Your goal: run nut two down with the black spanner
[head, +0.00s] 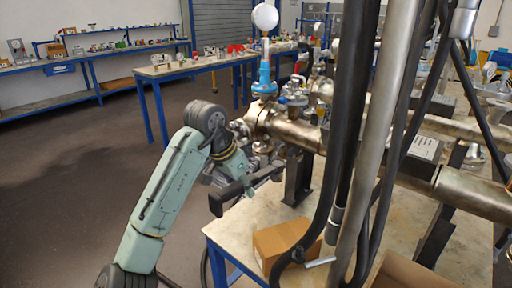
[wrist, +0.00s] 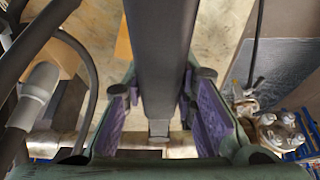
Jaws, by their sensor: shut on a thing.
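My gripper (wrist: 165,110) has its purple-padded fingers on both sides of the black spanner (wrist: 162,50), a long dark bar that runs up the middle of the wrist view. In the head view my gripper (head: 232,172) holds the spanner (head: 235,193) beside the vessel's left end, above the bench edge. The flanged metal vessel (head: 295,131) lies level on a dark stand, its flange at the left end. Several rounded metal fittings (wrist: 277,130) show at the right of the wrist view. I cannot tell which nut is nut two, nor whether the spanner touches any nut.
Black hoses and a metal post (head: 382,130) cross the right of the head view. A blue valve (head: 264,82) rises above the flange. Floor at left is clear.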

